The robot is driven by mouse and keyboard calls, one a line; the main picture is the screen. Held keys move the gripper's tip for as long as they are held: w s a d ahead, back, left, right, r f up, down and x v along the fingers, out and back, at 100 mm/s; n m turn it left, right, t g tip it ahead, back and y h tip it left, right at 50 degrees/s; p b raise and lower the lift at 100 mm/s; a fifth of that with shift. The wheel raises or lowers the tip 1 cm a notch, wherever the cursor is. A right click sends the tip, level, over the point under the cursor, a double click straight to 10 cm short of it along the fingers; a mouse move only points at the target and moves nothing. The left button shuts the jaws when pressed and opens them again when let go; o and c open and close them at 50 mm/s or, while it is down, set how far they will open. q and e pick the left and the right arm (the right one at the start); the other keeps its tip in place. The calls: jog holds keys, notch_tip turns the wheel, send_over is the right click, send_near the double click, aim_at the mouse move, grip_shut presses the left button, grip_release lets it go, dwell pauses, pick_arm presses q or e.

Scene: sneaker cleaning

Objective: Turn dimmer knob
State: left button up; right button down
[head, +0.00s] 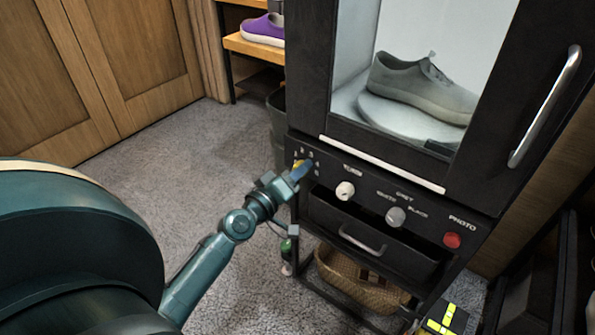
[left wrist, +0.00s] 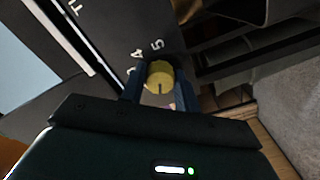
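The dimmer knob is a yellow round knob with a dark pointer line (left wrist: 160,76), beside printed numbers on the black panel. In the head view only a bit of the yellow knob (head: 298,164) shows at the panel's left end. My left gripper (head: 303,171) is at this knob. In the left wrist view the fingers of my left gripper (left wrist: 160,88) lie against both sides of the knob, with no clear gap. The pointer line faces down in that picture, away from the visible 4 and 5. My right gripper is not in view.
The black photo cabinet (head: 308,60) holds a grey sneaker (head: 425,88) on a white turntable. Its panel has a white knob (head: 345,190), a grey knob (head: 396,216) and a red button (head: 452,240). A drawer (head: 365,235) and a wicker basket (head: 360,283) are below. Carpet left is clear.

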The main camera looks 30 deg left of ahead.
pick_arm(q)
jog(key=o, duration=0.4)
jog(key=shift+s, duration=0.1)
jog(key=shift+s+a+b, duration=0.2)
jog(key=shift+s+b, duration=0.3)
jog(key=shift+s, duration=1.65)
jog(key=shift+s+a+b, duration=0.15)
jog(key=shift+s+b, duration=0.3)
jog(key=shift+s, duration=1.75)
jog(key=shift+s+a+b, duration=0.2)
jog(key=shift+s+b, duration=0.3)
jog(key=shift+s, duration=1.65)
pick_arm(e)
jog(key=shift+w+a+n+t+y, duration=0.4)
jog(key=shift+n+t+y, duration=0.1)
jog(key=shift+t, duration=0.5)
